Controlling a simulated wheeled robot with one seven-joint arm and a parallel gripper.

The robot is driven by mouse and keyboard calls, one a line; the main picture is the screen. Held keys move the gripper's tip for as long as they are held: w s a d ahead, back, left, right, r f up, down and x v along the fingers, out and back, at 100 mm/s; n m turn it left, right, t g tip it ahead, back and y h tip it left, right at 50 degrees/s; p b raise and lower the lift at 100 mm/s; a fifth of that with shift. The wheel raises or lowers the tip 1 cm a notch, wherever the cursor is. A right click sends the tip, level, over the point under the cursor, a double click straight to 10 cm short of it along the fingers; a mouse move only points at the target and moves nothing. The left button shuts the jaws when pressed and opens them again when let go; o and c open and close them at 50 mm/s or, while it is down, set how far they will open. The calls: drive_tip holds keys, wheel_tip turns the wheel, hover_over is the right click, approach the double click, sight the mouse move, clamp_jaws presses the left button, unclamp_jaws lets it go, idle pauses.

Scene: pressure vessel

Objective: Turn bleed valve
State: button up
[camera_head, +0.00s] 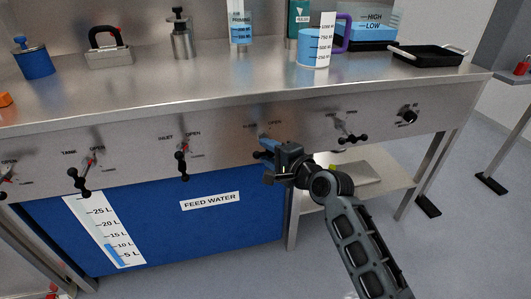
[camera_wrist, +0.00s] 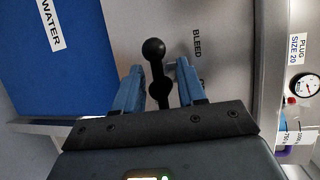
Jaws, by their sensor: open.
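The bleed valve's black handle (camera_wrist: 154,50), with a ball end, shows in the wrist view next to the word BLEED. My gripper (camera_wrist: 160,68) is open, with one blue finger on each side of the handle. The handle's ball shows past the fingertips, and I cannot tell whether either finger touches it. In the head view my gripper (camera_head: 267,146) is at the panel under partly covered lettering, and it hides the bleed valve there.
Other black valve handles stick out of the steel panel: the inlet valve (camera_head: 182,160) and tank valve (camera_head: 82,178) to the left, and another valve (camera_head: 350,138) to the right. A blue feed water tank (camera_head: 165,215) is below. The counter above holds several items.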

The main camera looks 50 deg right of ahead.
drive_tip(key=shift+w+d+f, duration=0.15)
drive_tip(key=shift+w, duration=0.45)
drive_tip(key=shift+f, duration=0.1)
clamp_jaws()
